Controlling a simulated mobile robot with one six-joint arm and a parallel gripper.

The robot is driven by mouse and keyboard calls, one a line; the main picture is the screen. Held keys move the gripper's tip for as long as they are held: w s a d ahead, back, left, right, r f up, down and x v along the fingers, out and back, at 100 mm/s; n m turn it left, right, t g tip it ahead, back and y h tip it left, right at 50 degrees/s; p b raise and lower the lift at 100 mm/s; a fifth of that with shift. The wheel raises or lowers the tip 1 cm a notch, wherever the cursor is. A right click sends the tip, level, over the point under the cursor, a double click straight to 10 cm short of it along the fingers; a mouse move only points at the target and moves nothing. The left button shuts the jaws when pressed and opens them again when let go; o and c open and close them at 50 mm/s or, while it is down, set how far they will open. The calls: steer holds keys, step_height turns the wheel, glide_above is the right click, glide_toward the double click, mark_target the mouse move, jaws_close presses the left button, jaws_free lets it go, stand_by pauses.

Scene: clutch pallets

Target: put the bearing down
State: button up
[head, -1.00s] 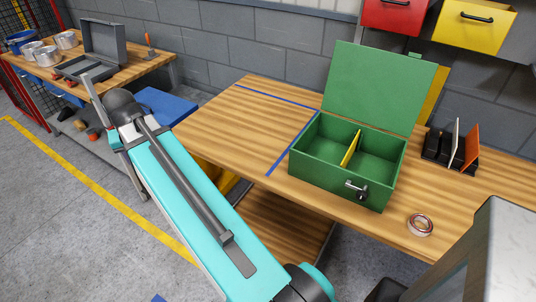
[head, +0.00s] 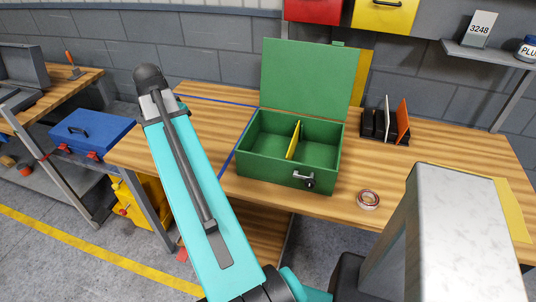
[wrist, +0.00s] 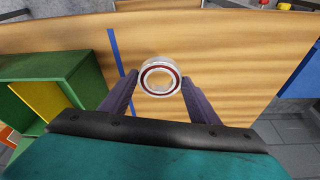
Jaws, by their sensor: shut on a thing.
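My gripper (wrist: 160,82) is shut on the bearing (wrist: 146,87), a silver ring with a dark red inner band. In the wrist view the bearing sits between the two fingertips, with the wooden bench top (wrist: 215,60) beneath it. Its height above the bench is hard to tell. A blue tape line (wrist: 115,52) lies on the bench, between the bearing and the green box (wrist: 60,62) in that view. In the head view my arm shows, but the gripper and held bearing are hidden.
The open green box (head: 270,172) with a yellow divider (head: 293,141) stands on the bench. A small reddish ring (head: 368,199) lies to its front right. A black rack (head: 375,124) with upright plates stands behind. The bench left of the tape is clear.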

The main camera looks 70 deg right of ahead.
steer(key=s+d+m+g, duration=0.1)
steer(key=s+d+m, duration=0.4)
steer(key=s, duration=0.7)
steer(key=s+d+m+g+y, duration=0.1)
steer(key=s+d+m, duration=0.5)
steer(key=s+d, duration=0.3)
steer(key=s, duration=0.2)
steer(key=shift+s+f+y, duration=0.15)
steer(key=shift+s+y, duration=0.15)
steer(key=shift+s, duration=0.05)
steer(key=shift+d+f, duration=0.1)
steer(key=shift+f, duration=0.05)
steer(key=shift+w+a+p+x, duration=0.1)
steer(key=shift+w+p+x, duration=0.15)
steer(key=shift+x, duration=0.7)
steer(key=shift+w+a+p+x, duration=0.15)
steer(key=shift+p+x, duration=0.2)
steer(key=shift+x, duration=0.65)
steer(key=shift+w+a+p+x, duration=0.1)
steer(key=shift+w+p+x, duration=0.15)
steer(key=shift+x, duration=0.7)
steer(key=shift+f, duration=0.25)
steer(key=shift+w+a+p+x, duration=0.1)
steer(key=shift+w+p+x, duration=0.15)
steer(key=shift+x, duration=0.6)
steer(key=shift+w+a+p+x, duration=0.1)
steer(key=shift+p+x, duration=0.2)
steer(key=shift+x, duration=0.6)
steer(key=shift+f, duration=0.2)
steer(key=o, duration=1.3)
